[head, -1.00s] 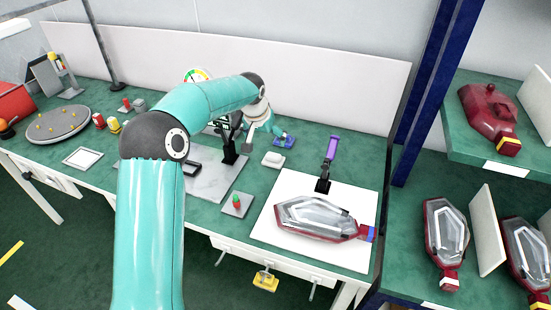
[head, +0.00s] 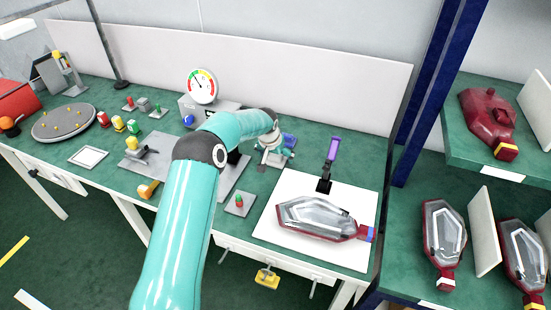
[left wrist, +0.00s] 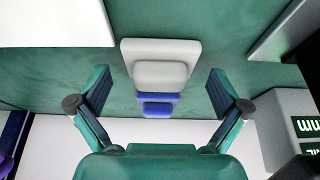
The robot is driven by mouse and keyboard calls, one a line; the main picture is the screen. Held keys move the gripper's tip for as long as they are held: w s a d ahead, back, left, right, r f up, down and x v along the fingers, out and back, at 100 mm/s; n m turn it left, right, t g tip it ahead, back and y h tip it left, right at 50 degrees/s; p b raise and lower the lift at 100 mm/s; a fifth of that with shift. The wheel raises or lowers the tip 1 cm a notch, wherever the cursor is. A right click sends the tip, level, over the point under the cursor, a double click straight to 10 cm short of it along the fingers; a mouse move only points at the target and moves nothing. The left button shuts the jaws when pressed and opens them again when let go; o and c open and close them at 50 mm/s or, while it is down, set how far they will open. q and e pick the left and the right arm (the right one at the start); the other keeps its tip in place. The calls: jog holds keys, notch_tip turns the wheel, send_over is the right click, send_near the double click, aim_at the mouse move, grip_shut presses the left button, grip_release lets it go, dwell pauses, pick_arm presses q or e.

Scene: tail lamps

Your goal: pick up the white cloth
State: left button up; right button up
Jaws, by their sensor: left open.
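The white cloth (left wrist: 160,52) shows in the left wrist view as a small, pale, folded pad in two layers on the green bench top. It lies between the lines of my fingers, slightly beyond their tips. My left gripper (left wrist: 158,84) is open and empty, with one finger on each side of the picture. In the head view my left gripper (head: 274,155) is over the cloth's place and largely hides it. I cannot tell the exact height of the fingers above the cloth. My right gripper is not in view.
A blue item (left wrist: 157,104) lies close beside the cloth. A white mat (head: 275,230) with a tail lamp (head: 315,217) and a purple-topped stand (head: 332,150) are to the right. A dial gauge (head: 202,85) stands behind left. A small plate with red and green parts (head: 239,203) is in front.

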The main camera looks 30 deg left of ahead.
pick_arm(q)
jog(key=c, duration=1)
jog(key=shift+r, duration=0.1)
notch_tip(320, 180, up, 20)
jog(key=shift+p, duration=0.4)
